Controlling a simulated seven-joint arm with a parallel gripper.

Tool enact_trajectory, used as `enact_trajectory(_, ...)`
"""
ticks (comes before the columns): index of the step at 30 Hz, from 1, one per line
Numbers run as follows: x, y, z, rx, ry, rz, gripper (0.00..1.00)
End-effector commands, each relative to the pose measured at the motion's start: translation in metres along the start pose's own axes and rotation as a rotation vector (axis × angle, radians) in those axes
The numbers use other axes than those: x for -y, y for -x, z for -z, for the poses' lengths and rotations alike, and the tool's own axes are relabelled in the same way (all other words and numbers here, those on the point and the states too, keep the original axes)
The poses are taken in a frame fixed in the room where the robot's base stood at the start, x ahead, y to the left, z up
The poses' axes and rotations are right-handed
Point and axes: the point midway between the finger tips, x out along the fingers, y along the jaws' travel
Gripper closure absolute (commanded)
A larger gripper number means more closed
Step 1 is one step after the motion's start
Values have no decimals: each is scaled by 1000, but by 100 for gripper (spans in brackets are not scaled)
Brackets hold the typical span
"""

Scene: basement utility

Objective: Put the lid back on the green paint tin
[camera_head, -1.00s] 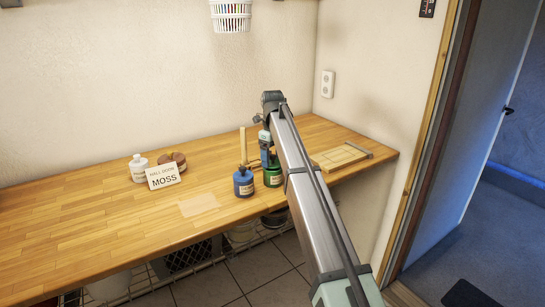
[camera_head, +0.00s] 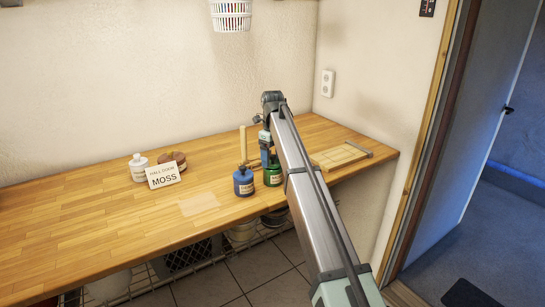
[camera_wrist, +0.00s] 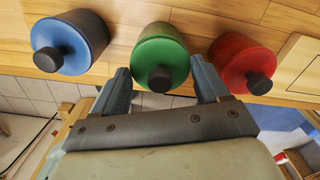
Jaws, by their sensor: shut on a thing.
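The green paint tin (camera_head: 273,178) stands upright near the bench's front edge, just right of the blue tin (camera_head: 243,184). My gripper (camera_head: 268,158) is at its top. In the wrist view the green lid (camera_wrist: 160,62), with a dark round knob, lies between my two fingers (camera_wrist: 163,82), which are shut on its sides. The lid lines up with the green tin's body behind it. I cannot tell whether it is fully seated or slightly raised. A red tin (camera_wrist: 242,55) is close on the right in the wrist view; my arm hides it in the head view.
The blue tin has its own knobbed lid (camera_wrist: 59,45). A sign reading MOSS (camera_head: 163,174), a white bottle (camera_head: 138,167) and a brown round object (camera_head: 172,160) stand to the left. A wooden board (camera_head: 338,157) lies at right. The bench's left part (camera_head: 80,225) is clear.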

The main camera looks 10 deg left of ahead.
Motion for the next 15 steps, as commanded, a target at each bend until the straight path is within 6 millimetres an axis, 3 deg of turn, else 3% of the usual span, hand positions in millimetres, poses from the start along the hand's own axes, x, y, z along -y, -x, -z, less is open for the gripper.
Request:
enact_trajectory(7, 0, 0, 0, 0, 0, 0, 55)
enact_trajectory(8, 0, 0, 0, 0, 0, 0, 23)
enact_trajectory(15, 0, 0, 0, 0, 0, 0, 0)
